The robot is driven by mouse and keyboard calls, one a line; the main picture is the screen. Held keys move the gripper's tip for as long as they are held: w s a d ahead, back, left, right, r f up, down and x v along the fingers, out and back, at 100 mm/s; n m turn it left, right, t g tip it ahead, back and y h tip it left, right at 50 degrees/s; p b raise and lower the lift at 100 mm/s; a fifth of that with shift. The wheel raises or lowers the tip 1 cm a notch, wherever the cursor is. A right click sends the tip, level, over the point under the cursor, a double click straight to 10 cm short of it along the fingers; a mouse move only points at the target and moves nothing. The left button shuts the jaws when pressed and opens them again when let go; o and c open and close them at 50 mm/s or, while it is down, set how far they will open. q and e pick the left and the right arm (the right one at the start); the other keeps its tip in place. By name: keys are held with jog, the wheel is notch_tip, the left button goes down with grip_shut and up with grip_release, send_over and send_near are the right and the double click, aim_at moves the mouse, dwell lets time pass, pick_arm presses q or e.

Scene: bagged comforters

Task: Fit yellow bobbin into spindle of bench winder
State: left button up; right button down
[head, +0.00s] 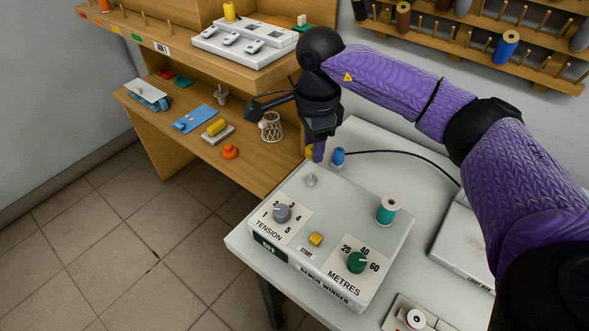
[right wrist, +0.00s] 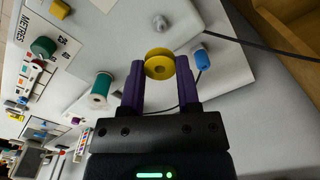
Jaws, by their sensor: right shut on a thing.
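The bench winder (head: 345,222) is a pale box on the white table, with a grey tension knob, a green metres knob and a yellow start button. Its spindle appears to be the short grey post (head: 311,180) near the back left of its top; it also shows in the right wrist view (right wrist: 160,22). My right gripper (head: 317,155) is shut on the yellow bobbin (right wrist: 160,64), held between the purple fingertips. In the head view the bobbin (head: 309,152) is mostly hidden by the fingers, behind the spindle. Bobbin and spindle look apart. My left gripper is out of view.
A blue spool or peg (head: 338,157) stands close to the right fingers. A wooden bench (head: 190,150) with a wire holder (head: 272,127) and small items is at left. A black cable runs behind the winder.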

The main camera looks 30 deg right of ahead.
notch_tip(320, 180, down, 5)
jog(key=shift+f+b, duration=0.15)
jog(key=shift+b, duration=0.55)
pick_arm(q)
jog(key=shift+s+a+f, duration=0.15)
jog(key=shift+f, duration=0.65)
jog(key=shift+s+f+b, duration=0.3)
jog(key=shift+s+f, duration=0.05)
pick_arm(e)
jog(key=shift+f, duration=0.5)
jog(key=shift+c, duration=1.6)
grip_release()
jog(key=shift+r, duration=0.1)
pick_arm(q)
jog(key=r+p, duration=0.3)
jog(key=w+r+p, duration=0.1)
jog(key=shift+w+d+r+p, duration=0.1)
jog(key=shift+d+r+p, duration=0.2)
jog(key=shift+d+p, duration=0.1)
pick_arm(e)
notch_tip(320, 180, up, 13)
